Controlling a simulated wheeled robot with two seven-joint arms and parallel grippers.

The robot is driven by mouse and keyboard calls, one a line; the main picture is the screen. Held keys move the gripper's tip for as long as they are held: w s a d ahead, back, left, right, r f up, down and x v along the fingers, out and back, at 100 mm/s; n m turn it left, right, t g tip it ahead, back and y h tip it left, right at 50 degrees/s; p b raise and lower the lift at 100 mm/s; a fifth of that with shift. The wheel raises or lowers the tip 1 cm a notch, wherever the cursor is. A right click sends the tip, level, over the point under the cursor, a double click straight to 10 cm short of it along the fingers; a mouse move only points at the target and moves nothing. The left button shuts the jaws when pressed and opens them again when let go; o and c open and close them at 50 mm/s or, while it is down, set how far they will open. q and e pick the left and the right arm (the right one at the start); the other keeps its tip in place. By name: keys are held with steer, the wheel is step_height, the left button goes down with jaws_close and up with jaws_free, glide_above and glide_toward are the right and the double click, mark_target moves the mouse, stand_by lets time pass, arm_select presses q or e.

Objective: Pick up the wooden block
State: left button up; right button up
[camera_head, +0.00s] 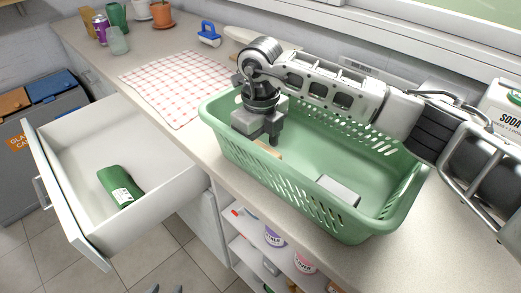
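A tan wooden block (267,148) lies inside the green laundry basket (300,206), near its left end. Only a narrow part of it shows, behind the basket's front rim and below my gripper.
A grey-white block (339,190) lies in the basket's right part. The basket stands on the counter beside a checked cloth (175,82). An open drawer (75,158) holds a green package (120,187). A soda box (505,112) stands at right.

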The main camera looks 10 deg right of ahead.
steer(key=c, duration=1.1)
